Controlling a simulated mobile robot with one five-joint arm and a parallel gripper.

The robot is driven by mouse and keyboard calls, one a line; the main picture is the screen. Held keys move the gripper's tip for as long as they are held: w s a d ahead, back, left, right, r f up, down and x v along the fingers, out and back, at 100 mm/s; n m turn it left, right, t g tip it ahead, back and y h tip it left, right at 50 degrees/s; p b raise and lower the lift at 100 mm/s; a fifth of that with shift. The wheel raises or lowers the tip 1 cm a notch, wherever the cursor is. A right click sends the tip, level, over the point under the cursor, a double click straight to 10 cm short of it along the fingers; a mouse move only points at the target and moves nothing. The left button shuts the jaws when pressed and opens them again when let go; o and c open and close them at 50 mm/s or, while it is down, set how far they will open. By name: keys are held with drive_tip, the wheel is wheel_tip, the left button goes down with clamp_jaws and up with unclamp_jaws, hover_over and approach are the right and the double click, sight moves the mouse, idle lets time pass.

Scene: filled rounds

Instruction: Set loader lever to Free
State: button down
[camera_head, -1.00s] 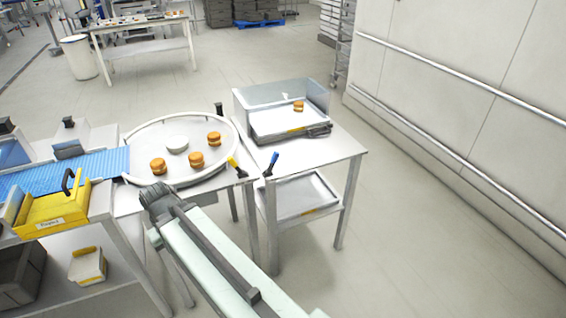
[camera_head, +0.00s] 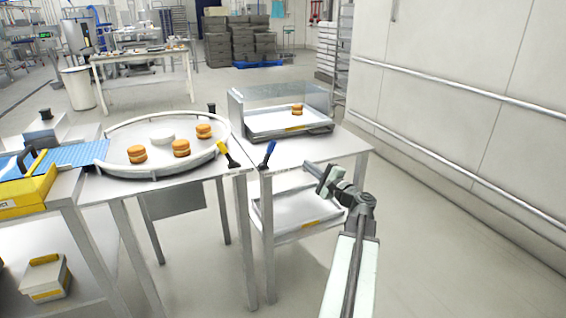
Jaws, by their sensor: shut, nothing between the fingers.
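Two small levers stand at the front edges of the tables. The blue lever (camera_head: 268,154) is on the left front corner of the right table, its top tilted to the right. The yellow lever (camera_head: 228,154) is beside it at the round table's edge, its top tilted to the left. I see no readable label, so I cannot tell which position is Free. My gripper (camera_head: 322,178) is shut and empty, to the right of the blue lever and apart from it, in front of the right table.
A round turntable (camera_head: 120,171) carries several orange filled rounds (camera_head: 181,149) and a white hub. A clear-walled loader with a tray (camera_head: 270,122) holding one round (camera_head: 297,110) stands on the right table (camera_head: 330,148). A lower tray (camera_head: 280,215) sits beneath. Floor is clear at right.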

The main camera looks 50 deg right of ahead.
sight(268, 154)
drive_tip(key=shift+r, duration=0.1)
drive_tip(key=w, duration=0.3)
drive_tip(key=w+d, duration=0.1)
drive_tip(key=w, duration=0.3)
drive_tip(key=w+r+p, duration=0.1)
drive_tip(key=w, duration=0.2)
drive_tip(key=shift+w+d, duration=0.2)
drive_tip(key=shift+d, duration=0.15)
drive_tip(key=a, duration=0.1)
drive_tip(key=a+r+p, duration=0.1)
drive_tip(key=shift+w+a+r, duration=0.2)
drive_tip(key=shift+w+a, duration=0.05)
drive_tip(key=shift+a, duration=0.15)
drive_tip(key=shift+w+a+p, duration=0.2)
drive_tip(key=shift+a+p, duration=0.15)
drive_tip(key=shift+a, duration=0.1)
drive_tip(key=shift+r, duration=0.1)
